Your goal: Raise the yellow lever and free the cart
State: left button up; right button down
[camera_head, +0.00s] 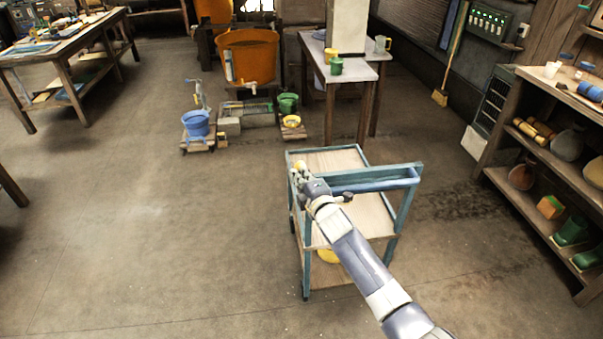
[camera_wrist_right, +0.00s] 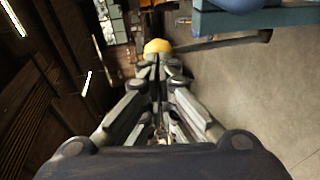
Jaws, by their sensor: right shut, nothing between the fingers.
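The cart (camera_head: 392,238) has a blue frame and wooden shelves, and stands upright on the floor in the middle of the head view. A blue edge of it shows at the top right of the right wrist view (camera_wrist_right: 262,17). A rounded yellow knob (camera_head: 299,165), seemingly the lever's end, is at the cart's left side. It shows just past my fingertips in the right wrist view (camera_wrist_right: 157,46), beside a dark bar. My right gripper (camera_head: 301,177) is shut and empty, close to the knob; whether it touches is unclear. My left gripper is not in view.
A table (camera_head: 385,56) with green and yellow cups stands behind the cart. A blue bucket (camera_head: 196,123) and an orange tub (camera_head: 248,58) are at the back left. Shelves (camera_head: 520,205) line the right side. The floor left of the cart is clear.

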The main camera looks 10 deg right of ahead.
pick_arm(q)
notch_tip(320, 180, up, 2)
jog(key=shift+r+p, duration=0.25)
jog(key=shift+p, duration=0.75)
pick_arm(e)
jog(key=shift+w+d+r+g, duration=0.1)
jog(key=shift+w+r+g, duration=0.15)
jog(key=shift+w+g, duration=0.35)
jog(key=shift+w, duration=0.1)
